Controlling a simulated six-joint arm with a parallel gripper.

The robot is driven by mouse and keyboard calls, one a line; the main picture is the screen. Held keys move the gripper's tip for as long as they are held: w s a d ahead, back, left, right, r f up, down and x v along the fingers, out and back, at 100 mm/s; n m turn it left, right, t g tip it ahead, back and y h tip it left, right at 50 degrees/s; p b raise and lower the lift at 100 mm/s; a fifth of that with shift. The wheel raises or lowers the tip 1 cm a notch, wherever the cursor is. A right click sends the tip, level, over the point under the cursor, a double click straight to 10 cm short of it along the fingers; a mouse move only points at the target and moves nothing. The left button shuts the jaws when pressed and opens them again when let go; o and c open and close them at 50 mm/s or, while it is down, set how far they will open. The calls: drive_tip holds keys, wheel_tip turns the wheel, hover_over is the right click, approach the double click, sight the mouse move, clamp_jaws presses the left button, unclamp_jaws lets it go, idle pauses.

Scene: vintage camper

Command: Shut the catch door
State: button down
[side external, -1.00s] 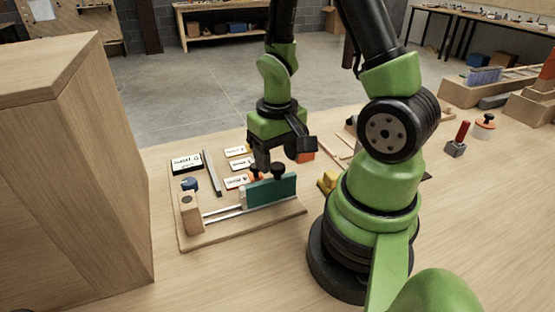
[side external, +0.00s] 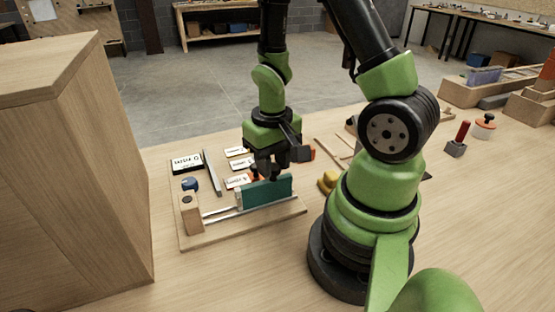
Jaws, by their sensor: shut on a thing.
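The teal door (side external: 268,192) stands upright on a metal rail (side external: 222,213) at the right part of a wooden board (side external: 215,237). A wooden post (side external: 191,213) stands at the rail's left end, with a gap of bare rail between it and the door. A small pale cylinder (side external: 239,198) is at the door's left edge. My gripper (side external: 268,174) points down at the door's top edge and is shut on the door's dark knob, which the fingers mostly hide.
On the board behind the rail lie a grey bar (side external: 212,172), a black-edged label (side external: 187,163), several white cards (side external: 237,164) and a blue round part (side external: 190,184). A tall wooden cabinet (side external: 75,170) stands to the left. A yellow object (side external: 328,181) lies near my base.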

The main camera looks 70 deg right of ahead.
drive_tip(key=w+a, duration=0.5)
drive_tip(key=shift+w+a, duration=0.2)
drive_tip(key=shift+w, duration=0.05)
drive_tip(key=c, duration=0.8)
unclamp_jaws()
drive_tip(key=shift+r, duration=0.15)
wheel_tip(320, 180, up, 10)
drive_tip(key=shift+f, duration=0.15)
drive_tip(key=shift+s, duration=0.1)
wheel_tip(320, 180, up, 7)
drive_tip(key=t, duration=0.3)
hover_over(236, 189)
drive_tip(key=s+a, duration=0.2)
drive_tip(key=s, duration=0.1)
drive_tip(key=s+r+t, duration=0.1)
drive_tip(key=s, duration=0.1)
drive_tip(key=s+a+r+n+t+y, duration=0.1)
drive_tip(key=s+r, duration=0.1)
drive_tip(key=s+a+r+n+t+y, duration=0.1)
drive_tip(key=s+r+t, duration=0.1)
drive_tip(key=s, duration=0.1)
